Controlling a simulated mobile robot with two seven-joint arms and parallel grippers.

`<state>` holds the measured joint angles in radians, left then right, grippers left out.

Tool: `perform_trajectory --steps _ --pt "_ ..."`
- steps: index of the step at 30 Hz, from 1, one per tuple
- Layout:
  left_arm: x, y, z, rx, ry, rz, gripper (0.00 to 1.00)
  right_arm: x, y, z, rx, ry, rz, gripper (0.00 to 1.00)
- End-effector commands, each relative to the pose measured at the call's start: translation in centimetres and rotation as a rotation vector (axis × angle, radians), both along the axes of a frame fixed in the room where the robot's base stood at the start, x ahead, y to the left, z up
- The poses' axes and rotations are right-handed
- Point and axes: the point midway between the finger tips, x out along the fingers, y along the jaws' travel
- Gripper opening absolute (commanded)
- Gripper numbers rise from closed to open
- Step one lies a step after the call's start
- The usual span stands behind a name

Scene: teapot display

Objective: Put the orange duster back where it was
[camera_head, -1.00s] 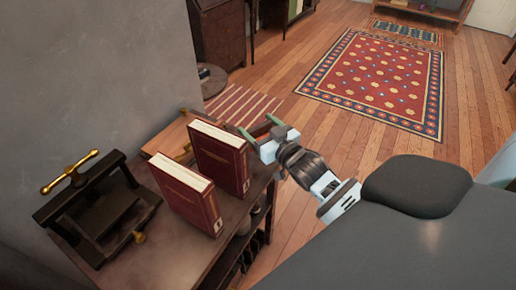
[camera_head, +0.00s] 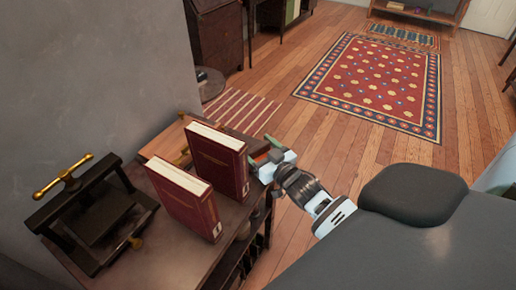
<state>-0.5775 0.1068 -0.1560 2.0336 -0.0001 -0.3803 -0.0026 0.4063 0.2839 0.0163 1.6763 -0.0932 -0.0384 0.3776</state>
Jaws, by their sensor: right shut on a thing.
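My right gripper (camera_head: 264,155) is beside the far right of the shelf top, just right of the rear red book (camera_head: 222,165). Its green-tipped fingers are shut on a small brownish-orange thing, apparently the orange duster (camera_head: 258,147). Most of it is hidden by the book and the fingers, so its shape is unclear. My left gripper is not in view.
Two red books stand upright on the dark shelf (camera_head: 175,238); the front book (camera_head: 186,203) is nearer me. A black press with a brass handle (camera_head: 95,208) stands left. A wooden board (camera_head: 168,141) lies behind the books. Open floor lies right.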

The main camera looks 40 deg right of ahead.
Motion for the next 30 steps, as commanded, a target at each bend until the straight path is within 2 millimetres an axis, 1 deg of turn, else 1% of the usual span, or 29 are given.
perform_trajectory --steps 5,6,10,17,21,26,30 --pt "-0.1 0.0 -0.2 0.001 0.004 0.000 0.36 0.0 0.0 -0.4 0.000 0.000 0.000 0.59" --pt "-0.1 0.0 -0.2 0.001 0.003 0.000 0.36 0.0 0.0 -0.3 0.000 0.000 0.000 0.82" --pt "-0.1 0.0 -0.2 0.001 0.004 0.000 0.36 0.0 0.0 -0.3 0.000 0.000 0.000 0.99" --pt "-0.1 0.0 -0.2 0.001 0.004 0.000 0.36 0.0 0.0 -0.3 0.000 0.000 0.000 0.99" --pt "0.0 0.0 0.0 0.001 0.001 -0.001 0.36 -0.1 0.0 0.1 0.000 0.000 0.001 0.99" --pt "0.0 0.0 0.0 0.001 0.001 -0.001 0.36 -2.0 0.0 -0.1 0.001 0.002 0.000 0.99" --pt "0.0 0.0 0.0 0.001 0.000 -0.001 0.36 -4.5 0.0 -0.1 0.001 0.003 0.000 0.99"
